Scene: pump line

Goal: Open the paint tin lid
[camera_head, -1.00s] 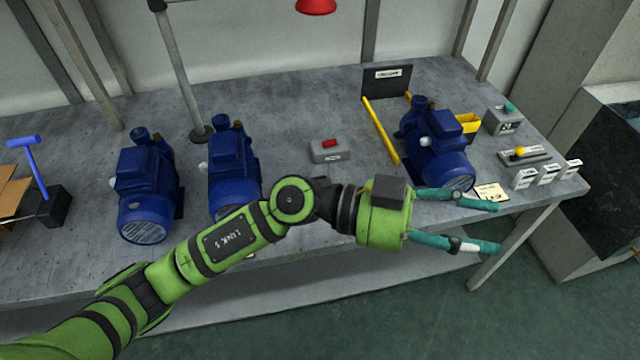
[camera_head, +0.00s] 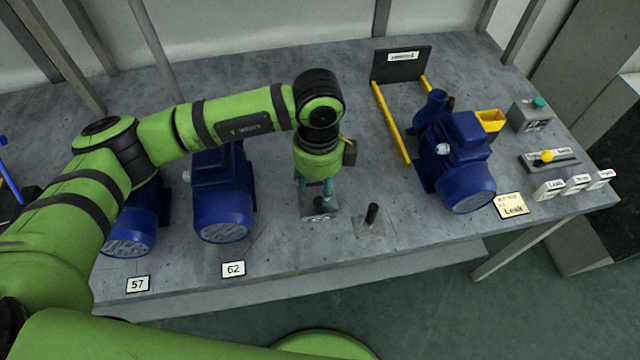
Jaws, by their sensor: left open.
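No paint tin or lid can be made out in the head view. My left gripper (camera_head: 318,192) points down over the bench, left of the middle pegged plate. Its teal fingers are open, foreshortened and partly covered by the green wrist. A small dark grey thing with a pale label (camera_head: 319,215) lies right under the fingertips; I cannot tell whether they touch it. My right gripper is not in view.
Blue pumps stand left (camera_head: 132,226), centre-left (camera_head: 222,205) and right (camera_head: 455,160) on the grey bench (camera_head: 300,255). A black peg (camera_head: 372,213) rises from a plate beside my gripper.

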